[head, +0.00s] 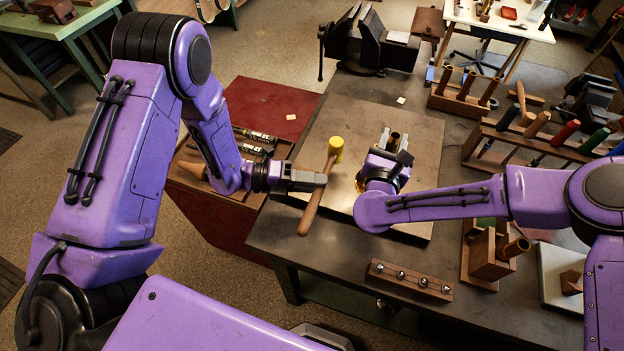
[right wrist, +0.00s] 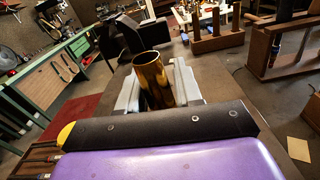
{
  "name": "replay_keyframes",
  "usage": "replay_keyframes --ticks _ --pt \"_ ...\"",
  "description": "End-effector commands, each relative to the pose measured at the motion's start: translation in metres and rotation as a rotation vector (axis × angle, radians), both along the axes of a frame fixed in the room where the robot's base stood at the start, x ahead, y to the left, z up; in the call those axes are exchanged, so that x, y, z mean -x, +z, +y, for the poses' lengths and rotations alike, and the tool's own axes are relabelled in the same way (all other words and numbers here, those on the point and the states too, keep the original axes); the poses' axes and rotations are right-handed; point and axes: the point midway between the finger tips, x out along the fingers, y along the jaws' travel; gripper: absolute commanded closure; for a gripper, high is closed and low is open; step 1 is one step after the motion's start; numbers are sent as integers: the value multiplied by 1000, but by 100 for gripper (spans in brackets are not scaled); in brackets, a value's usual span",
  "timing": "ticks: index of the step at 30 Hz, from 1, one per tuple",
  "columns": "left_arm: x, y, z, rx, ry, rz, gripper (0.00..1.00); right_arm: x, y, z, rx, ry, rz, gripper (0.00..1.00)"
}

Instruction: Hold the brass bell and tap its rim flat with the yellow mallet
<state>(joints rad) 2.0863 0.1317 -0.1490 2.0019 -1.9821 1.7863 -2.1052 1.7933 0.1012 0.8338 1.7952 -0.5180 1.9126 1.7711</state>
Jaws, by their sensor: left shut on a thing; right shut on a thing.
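The mallet has a yellow head (head: 336,145) and a wooden handle (head: 311,207). My left gripper (head: 318,181) is shut on the handle, below the head, above the left part of the board on the bench. The brass bell (head: 394,141) shows only as a small dark brass end between the fingers of my right gripper (head: 392,145), which is shut on it. In the right wrist view the bell (right wrist: 153,77) is an upright, open-mouthed brass tube between the grey fingers. A yellow edge of the mallet head (right wrist: 66,133) shows at the lower left. The mallet and bell are apart.
A pale board (head: 345,125) covers the middle of the dark bench. A black vise (head: 372,45) stands at the back. Wooden tool racks (head: 525,145) fill the right side. A small wooden block with metal balls (head: 409,281) lies at the front edge.

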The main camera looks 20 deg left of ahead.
Motion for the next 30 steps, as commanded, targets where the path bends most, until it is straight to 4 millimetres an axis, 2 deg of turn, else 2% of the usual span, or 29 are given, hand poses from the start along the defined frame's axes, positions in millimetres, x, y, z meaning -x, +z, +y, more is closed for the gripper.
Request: replay_keyframes --ticks 9,15,30 --pt "0 -6 -43 1 -3 1 100 0 0 0 -1 0 0 95" --pt "0 -8 -62 1 -2 0 100 0 0 0 -1 0 0 95" --pt "0 -9 -67 1 -1 0 100 0 0 0 -1 0 0 95"
